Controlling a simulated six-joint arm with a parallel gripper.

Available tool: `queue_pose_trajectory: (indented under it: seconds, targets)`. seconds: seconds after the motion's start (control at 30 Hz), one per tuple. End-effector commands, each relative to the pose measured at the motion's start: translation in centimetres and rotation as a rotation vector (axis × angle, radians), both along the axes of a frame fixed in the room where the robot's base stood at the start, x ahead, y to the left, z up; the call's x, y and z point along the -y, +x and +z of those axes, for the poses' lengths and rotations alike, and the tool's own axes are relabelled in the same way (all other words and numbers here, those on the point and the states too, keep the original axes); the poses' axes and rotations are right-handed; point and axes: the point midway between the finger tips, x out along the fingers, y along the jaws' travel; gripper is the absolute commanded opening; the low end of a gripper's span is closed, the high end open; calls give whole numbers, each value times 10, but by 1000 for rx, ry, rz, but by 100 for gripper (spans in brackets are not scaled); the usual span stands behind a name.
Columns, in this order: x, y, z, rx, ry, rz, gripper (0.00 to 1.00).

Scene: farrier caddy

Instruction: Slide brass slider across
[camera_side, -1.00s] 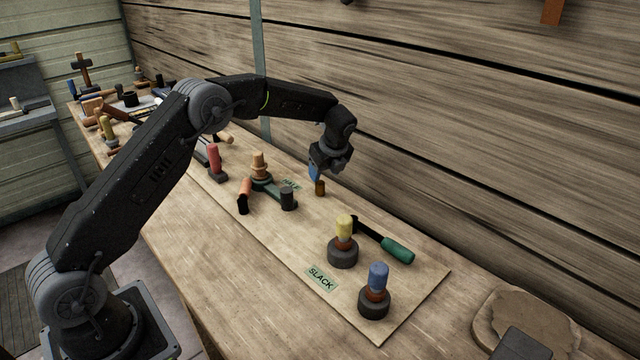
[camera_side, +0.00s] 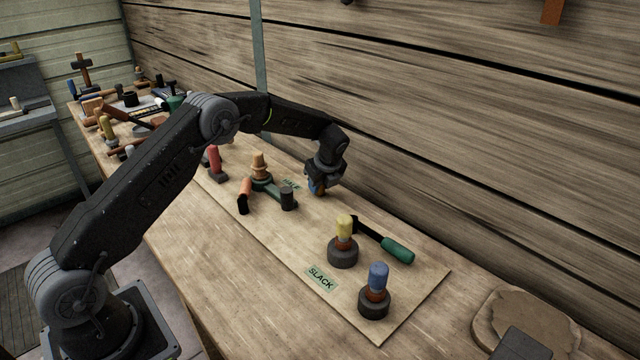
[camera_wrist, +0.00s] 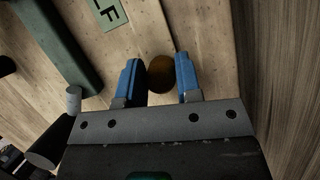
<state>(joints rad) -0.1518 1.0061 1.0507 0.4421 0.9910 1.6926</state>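The brass slider (camera_wrist: 160,73) shows in the wrist view as a round brownish knob. It lies between the two blue fingertips of my gripper (camera_wrist: 160,82). The fingers stand apart on either side of it, with narrow gaps; I cannot tell whether either touches it. In the side view my gripper (camera_side: 318,187) is low over the board (camera_side: 305,230), pointing down, and mostly hides the slider.
A green bar (camera_side: 274,193) with a dark post and a tan peg lies left of my gripper. A yellow-topped peg (camera_side: 343,234), a blue-topped peg (camera_side: 377,285) and a green-handled tool (camera_side: 397,250) are on the right. The SLACK label (camera_side: 321,278) is near the front edge.

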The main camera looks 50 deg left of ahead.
Motion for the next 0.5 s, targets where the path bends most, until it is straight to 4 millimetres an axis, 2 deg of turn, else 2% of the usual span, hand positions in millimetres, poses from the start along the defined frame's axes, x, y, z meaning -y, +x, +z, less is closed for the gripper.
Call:
queue_pose_trajectory:
  seconds: [0.07, 0.3, 0.5]
  targets:
    - [0, 0, 0, 0, 0, 0, 24]
    - [0, 0, 0, 0, 0, 0, 1]
    - [0, 0, 0, 0, 0, 0, 0]
